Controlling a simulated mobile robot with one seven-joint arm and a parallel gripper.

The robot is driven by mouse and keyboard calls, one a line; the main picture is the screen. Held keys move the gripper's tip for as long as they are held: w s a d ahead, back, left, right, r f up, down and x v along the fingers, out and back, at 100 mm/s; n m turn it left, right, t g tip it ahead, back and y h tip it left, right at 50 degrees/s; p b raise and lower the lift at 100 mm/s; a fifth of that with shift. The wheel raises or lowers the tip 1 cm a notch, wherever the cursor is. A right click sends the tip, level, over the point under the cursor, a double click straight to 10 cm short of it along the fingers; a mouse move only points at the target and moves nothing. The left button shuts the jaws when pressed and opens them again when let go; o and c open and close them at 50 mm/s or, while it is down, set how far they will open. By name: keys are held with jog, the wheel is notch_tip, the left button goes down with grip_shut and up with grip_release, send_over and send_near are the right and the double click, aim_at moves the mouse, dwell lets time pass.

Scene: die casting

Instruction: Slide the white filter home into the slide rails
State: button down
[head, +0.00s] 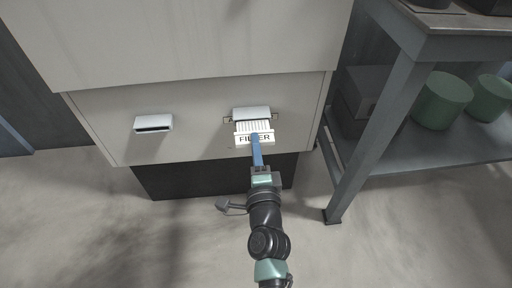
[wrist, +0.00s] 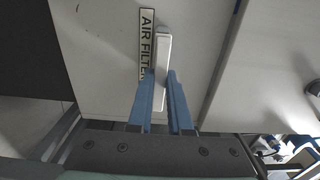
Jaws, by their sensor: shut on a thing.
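The white filter (head: 252,126) shows in the head view at the right part of the cabinet's lower panel. It has a pleated top and a front lettered "FILTER", and it sticks out below a white hood (head: 252,113). The slide rails cannot be made out clearly; part of the slot frame shows beside the hood. My gripper (head: 257,148) is in front of the filter, its blue fingers covering part of the lettering. In the wrist view my gripper (wrist: 161,76) is shut on a narrow white piece of the filter (wrist: 164,55). An "AIR FILTER" label (wrist: 147,43) lies beside it.
A second white hood with a dark opening (head: 154,123) is on the panel's left. A grey metal bench (head: 392,115) stands close on the right, with green drums (head: 443,100) on its shelf. The floor in front (head: 160,230) is open.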

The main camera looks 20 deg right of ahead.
jog(key=shift+x, duration=1.8)
jog(key=c, duration=0.8)
grip_release()
jog(key=shift+o, duration=0.2)
jog(key=v, duration=1.2)
jog(key=shift+s, duration=0.4)
jog(key=shift+a, duration=0.1)
